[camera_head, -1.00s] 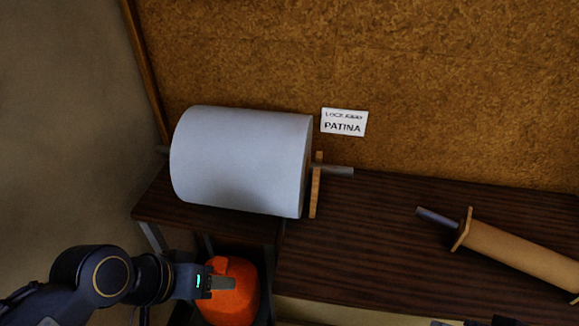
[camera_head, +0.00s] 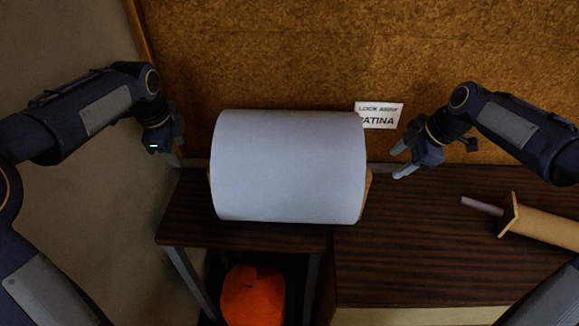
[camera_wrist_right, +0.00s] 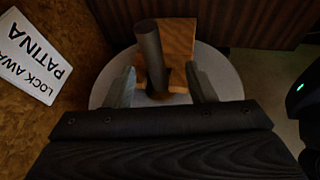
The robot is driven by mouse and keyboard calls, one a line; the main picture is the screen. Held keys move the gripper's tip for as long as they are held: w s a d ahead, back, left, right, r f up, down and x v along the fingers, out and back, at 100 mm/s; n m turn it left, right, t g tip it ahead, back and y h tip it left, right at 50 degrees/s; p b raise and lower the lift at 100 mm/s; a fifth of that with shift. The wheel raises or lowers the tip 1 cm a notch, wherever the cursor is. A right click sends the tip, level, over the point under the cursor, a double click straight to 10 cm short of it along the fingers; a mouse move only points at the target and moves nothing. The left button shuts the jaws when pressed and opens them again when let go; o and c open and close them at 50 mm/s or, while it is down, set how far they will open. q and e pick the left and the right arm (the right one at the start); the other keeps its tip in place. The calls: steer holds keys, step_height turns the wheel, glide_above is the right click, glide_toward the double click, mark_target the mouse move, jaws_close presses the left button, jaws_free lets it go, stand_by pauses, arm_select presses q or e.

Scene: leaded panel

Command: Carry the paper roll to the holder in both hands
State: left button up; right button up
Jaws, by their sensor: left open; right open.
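The large pale paper roll (camera_head: 288,165) lies on its side on a dark wooden bench. A grey rod (camera_head: 384,167) sticks out of its right end beside a wooden support (camera_head: 367,187). My left gripper (camera_head: 178,150) is open at the roll's left end, by the rod's other end; contact there is unclear. My right gripper (camera_head: 400,160) is open at the right end. In the right wrist view, the rod (camera_wrist_right: 151,55) stands between the open fingers, with the wooden support (camera_wrist_right: 180,45) and the roll's round end (camera_wrist_right: 105,85) behind. I cannot tell which part is the holder.
A tan cylinder (camera_head: 550,227) with a wooden end plate (camera_head: 509,214) and rod lies on the bench (camera_head: 430,250) at the right. A sign (camera_head: 380,113) reading "Lock away patina" is on the cork wall. An orange object (camera_head: 252,295) sits below the bench.

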mark_target(185, 160)
steer(key=shift+w+f+n, duration=0.45)
steer(key=shift+w+n, duration=0.05)
steer(key=shift+w, duration=0.15)
arm_select(q)
steer(key=shift+w+f+m, duration=0.25)
steer(key=shift+w+m, duration=0.25)
steer(key=shift+w, duration=0.15)
steer(key=shift+a, duration=0.1)
steer(key=shift+x, duration=3.95)
arm_select(e)
steer(key=shift+x, duration=3.85)
arm_select(q)
jaws_close()
arm_select(e)
jaws_close()
